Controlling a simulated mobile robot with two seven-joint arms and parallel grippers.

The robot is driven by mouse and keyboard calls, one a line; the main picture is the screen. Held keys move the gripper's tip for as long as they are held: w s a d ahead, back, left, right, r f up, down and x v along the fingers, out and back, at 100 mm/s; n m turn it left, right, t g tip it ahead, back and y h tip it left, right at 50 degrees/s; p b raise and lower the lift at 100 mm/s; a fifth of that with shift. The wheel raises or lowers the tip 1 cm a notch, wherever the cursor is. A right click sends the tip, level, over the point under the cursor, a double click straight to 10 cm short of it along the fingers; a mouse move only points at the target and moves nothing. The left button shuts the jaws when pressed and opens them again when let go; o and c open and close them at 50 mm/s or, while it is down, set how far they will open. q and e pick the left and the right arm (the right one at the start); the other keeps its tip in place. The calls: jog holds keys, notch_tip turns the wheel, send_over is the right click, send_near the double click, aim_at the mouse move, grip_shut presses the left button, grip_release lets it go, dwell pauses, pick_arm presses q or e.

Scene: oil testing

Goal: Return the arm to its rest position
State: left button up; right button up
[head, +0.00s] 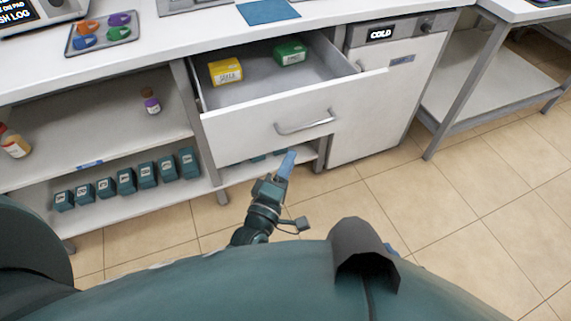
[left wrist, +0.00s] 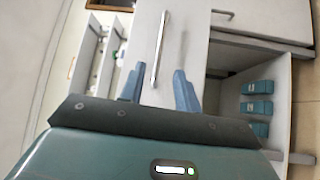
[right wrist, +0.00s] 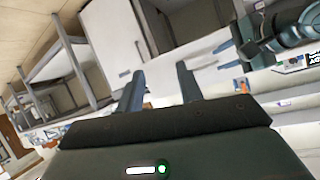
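My left gripper (head: 287,163) is in front of and below the open drawer (head: 230,138), with its blue fingers pointing toward the cabinet. In the left wrist view its two fingers (left wrist: 159,88) stand apart with nothing between them. The drawer handle (head: 305,123) is clear of the fingers; it also shows in the left wrist view (left wrist: 160,48). My right gripper (right wrist: 160,88) shows in the right wrist view with its fingers apart and empty. I cannot make it out clearly in the head view.
The pulled-out drawer holds a yellow box (head: 225,71) and a green box (head: 290,53). Several teal boxes (head: 126,181) stand on the lower shelf, and a small bottle (head: 150,100) above. A cabinet marked COLD (head: 375,110) stands right. Tiled floor (head: 440,205) is free at right.

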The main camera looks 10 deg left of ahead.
pick_arm(q)
jog(key=shift+s+a, duration=0.1)
jog(key=shift+s, duration=0.45)
pick_arm(e)
jog(key=shift+s+a+f, duration=0.1)
jog(key=shift+s+a, duration=0.1)
jog(key=shift+s, duration=0.45)
jog(key=shift+w, duration=0.1)
